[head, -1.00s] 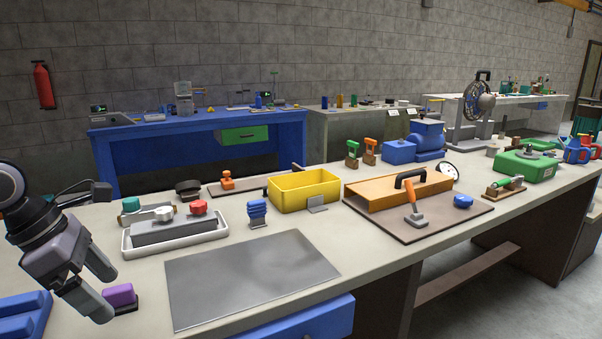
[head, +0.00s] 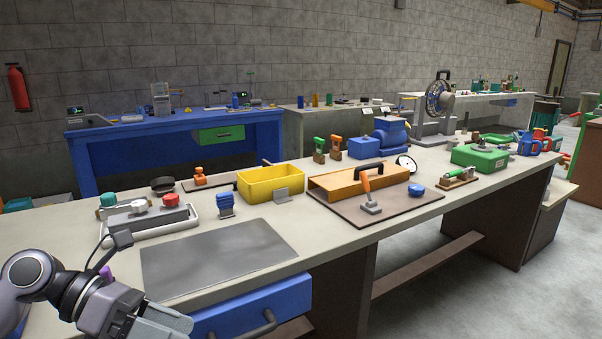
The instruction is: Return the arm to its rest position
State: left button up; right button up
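My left arm enters at the lower left of the head view. My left gripper (head: 165,318) is at the bottom edge, in front of the workbench (head: 330,251) and left of the blue drawer. Its fingers overlap in the picture and are partly cut off, so its opening is unclear. No held object shows. A purple block (head: 106,273) on the bench is mostly hidden behind my arm. My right gripper is not in view.
A grey metal sheet (head: 215,258) lies near the bench's front edge. Behind it are a white tray (head: 190,229) and a yellow bin (head: 271,185). An orange box (head: 350,188) stands to the right. The blue drawer (head: 250,311) sticks out below the benchtop.

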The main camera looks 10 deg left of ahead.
pick_arm(q)
jog(key=d+r+n+t+h, duration=0.1)
jog(key=d+n+t+h, duration=0.1)
jog(key=d+n+h, duration=0.3)
jog(key=s+a+f+n+t+y+p, duration=0.15)
jog(key=f+n+t+y, duration=0.65)
jog(key=n, duration=0.8)
jog(key=s+a+f+n+t+y+p, duration=0.1)
jog(key=a+f+n+t+y+p, duration=0.15)
jog(key=f+n+y, duration=0.75)
jog(key=s+f+n+g+h, duration=0.2)
jog(key=s+f+n+g, duration=0.1)
jog(key=s+f+n, duration=0.5)
jog(key=f+n, duration=0.1)
jog(key=n, duration=0.2)
jog(key=shift+s+d+n+g+h, duration=0.25)
jog(key=shift+d+n+g+h, duration=0.05)
jog(key=shift+g+h, duration=0.1)
jog(key=shift+f, duration=0.1)
